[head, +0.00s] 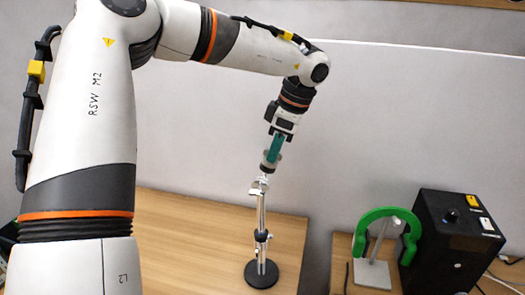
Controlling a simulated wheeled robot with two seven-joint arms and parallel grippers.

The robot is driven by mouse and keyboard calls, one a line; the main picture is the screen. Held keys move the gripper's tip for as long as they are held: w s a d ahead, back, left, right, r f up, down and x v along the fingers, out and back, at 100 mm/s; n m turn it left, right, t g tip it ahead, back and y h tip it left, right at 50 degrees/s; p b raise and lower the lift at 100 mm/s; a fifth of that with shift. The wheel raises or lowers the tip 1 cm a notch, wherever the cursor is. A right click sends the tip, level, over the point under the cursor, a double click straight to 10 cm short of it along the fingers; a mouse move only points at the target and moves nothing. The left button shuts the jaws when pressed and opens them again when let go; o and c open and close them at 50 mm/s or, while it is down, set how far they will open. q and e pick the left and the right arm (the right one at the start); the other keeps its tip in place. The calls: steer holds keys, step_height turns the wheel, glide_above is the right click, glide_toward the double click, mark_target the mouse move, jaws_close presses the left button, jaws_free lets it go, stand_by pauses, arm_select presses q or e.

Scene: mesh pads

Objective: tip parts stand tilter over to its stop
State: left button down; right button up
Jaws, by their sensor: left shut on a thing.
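The parts stand (262,215) rises upright from a round black base (262,276) on the wooden table, a thin metal pole with a dark collar and small clamps. The tilter (259,187) is at the top of the pole, small and pale metal. My left gripper (270,162) comes down from above, with teal fingers, and is shut on the tilter's upper part. The fingers hide much of the held part, so its exact tilt is hard to tell. My right gripper is not in view.
To the right, on a separate wooden surface, a green horseshoe-shaped piece (376,214) hangs on a grey stand (371,274). A black box (449,245) with a knob stands beside it. The wooden table (190,240) left of the stand is clear; a pale wall is behind.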

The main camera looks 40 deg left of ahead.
arm_select(q)
steer(key=shift+w+d+f+g+y+p, duration=0.15)
steer(key=shift+d+g+y+p, duration=0.2)
steer(key=shift+p, duration=0.2)
steer(key=shift+w+d+f+g+y+p, duration=0.25)
steer(key=shift+d+f+g+y+p, duration=0.15)
steer(key=shift+y+p, duration=0.2)
steer(key=shift+w+d+f+g+y+p, duration=0.15)
steer(key=shift+w+d+f+y+p, duration=0.1)
steer(key=shift+d+y+p, duration=0.35)
steer(key=shift+f, duration=0.1)
steer(key=shift+w+d+f+b, duration=0.25)
steer(key=shift+d+f+b, duration=0.2)
steer(key=shift+f+b, duration=0.05)
steer(key=shift+w+d+f+b, duration=0.25)
steer(key=shift+d+f+b, duration=0.15)
steer(key=shift+f+b, duration=0.1)
